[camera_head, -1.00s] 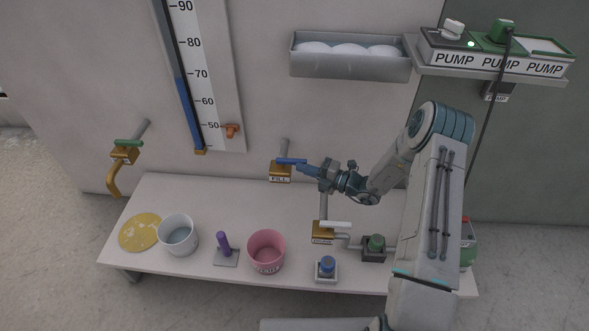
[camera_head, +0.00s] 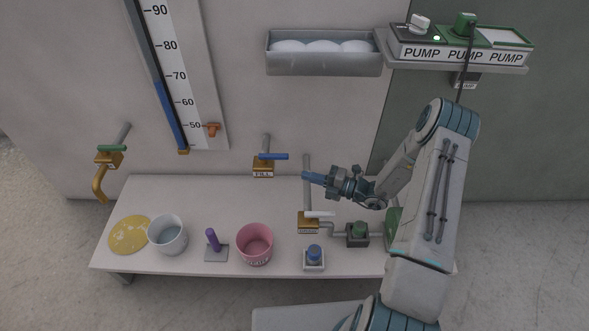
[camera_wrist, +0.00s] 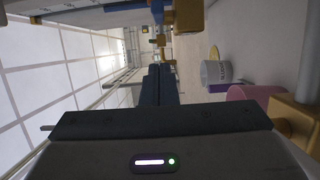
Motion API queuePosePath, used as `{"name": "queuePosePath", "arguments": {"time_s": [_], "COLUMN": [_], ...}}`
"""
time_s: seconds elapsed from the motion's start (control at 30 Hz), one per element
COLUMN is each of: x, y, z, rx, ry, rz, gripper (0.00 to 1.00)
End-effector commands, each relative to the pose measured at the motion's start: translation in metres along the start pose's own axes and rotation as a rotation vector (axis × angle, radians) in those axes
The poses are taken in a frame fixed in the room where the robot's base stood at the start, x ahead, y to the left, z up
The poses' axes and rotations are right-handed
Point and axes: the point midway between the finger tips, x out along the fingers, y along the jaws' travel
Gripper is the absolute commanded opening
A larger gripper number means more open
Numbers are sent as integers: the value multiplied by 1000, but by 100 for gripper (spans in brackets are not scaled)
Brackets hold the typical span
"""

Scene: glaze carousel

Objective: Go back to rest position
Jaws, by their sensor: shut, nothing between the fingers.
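My gripper (camera_head: 306,176) is shut and empty in the head view. It is in the air over the back of the white table (camera_head: 190,193), to the right of the blue-handled FILL valve (camera_head: 263,167) and apart from it. Its closed dark fingers (camera_wrist: 158,85) show in the middle of the wrist view. My arm comes in from the right, bent at the elbow, and covers the table's right end.
On the table stand a yellow disc (camera_head: 129,235), a white bucket (camera_head: 167,236), a purple-handled block (camera_head: 213,241), a pink bucket (camera_head: 255,245) and a blue-topped piece (camera_head: 314,256). A white-handled valve (camera_head: 308,224) is just below my gripper. A tray (camera_head: 325,62) and pump shelf (camera_head: 460,55) are above.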

Motion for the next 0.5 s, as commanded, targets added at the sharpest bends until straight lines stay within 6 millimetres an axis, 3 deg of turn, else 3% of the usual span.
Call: {"name": "queuePosePath", "arguments": {"time_s": [0.2,0.5], "x": [-23,-24], "y": [0,6], "z": [2,1], "rx": [1,-18], "ry": [1,14], "rz": [0,-6], "gripper": [0,0]}}
